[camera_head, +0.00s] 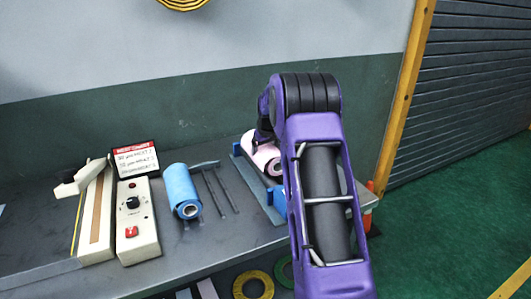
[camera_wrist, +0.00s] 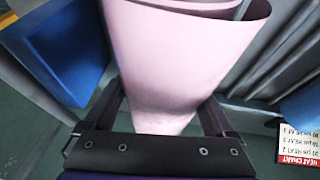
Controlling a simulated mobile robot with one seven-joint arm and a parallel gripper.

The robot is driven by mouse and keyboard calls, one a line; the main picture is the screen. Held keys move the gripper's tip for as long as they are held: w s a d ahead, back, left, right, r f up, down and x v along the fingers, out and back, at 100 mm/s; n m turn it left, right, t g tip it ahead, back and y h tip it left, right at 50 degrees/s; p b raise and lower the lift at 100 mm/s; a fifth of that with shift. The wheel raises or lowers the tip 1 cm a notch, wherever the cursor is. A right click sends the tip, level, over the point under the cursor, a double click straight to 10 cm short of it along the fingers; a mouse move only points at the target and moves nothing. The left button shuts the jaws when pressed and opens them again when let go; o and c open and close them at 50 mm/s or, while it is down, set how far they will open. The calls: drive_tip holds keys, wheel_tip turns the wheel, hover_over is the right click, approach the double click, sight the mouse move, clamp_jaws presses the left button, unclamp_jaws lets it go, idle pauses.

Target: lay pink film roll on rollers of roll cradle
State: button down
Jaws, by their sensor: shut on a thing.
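The pink film roll (camera_head: 264,157) is at the blue roll cradle (camera_head: 247,176) on the right part of the bench. My gripper (camera_wrist: 160,110) is shut on the pink film roll, which shows large between its two dark fingers in the wrist view (camera_wrist: 180,50). In the head view my purple arm hides part of the roll, the cradle and most of the gripper. Whether the roll touches the rollers, I cannot tell.
A control box (camera_head: 136,220), a sealer (camera_head: 95,215) and a heat chart (camera_head: 136,158) stand further left. An orange item (camera_head: 370,186) is at the bench's right end.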

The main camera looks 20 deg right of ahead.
unclamp_jaws()
drive_tip(key=shift+r, duration=0.1)
drive_tip(key=v, duration=1.7)
drive_tip(key=shift+s+p, duration=0.2)
drive_tip(key=shift+p, duration=0.15)
drive_tip(key=shift+r, duration=0.1)
